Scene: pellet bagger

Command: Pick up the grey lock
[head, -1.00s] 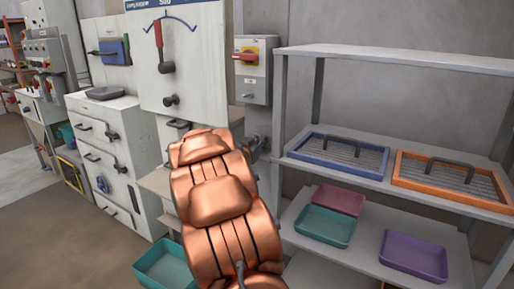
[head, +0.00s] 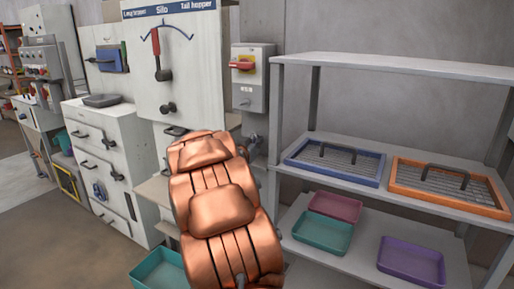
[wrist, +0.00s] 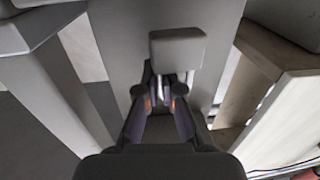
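The grey lock (wrist: 178,48) shows in the wrist view as a blocky grey body just past my fingertips, a little right of the middle. Pale metal, which looks like its shackle, runs from the body down between my fingers. My gripper (wrist: 168,88) has its two dark fingers a small gap apart, one on each side of this metal. Whether the fingers touch or clamp it, I cannot tell. In the head view my copper-coloured arm hides most of the gripper and the lock.
A grey isolator box with a red handle (head: 243,66) is on the wall. At right, a grey shelf (head: 400,63) holds a blue grate tray (head: 375,180) and an orange one (head: 400,189), with teal, pink and purple trays below. A white cabinet (head: 125,230) stands left.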

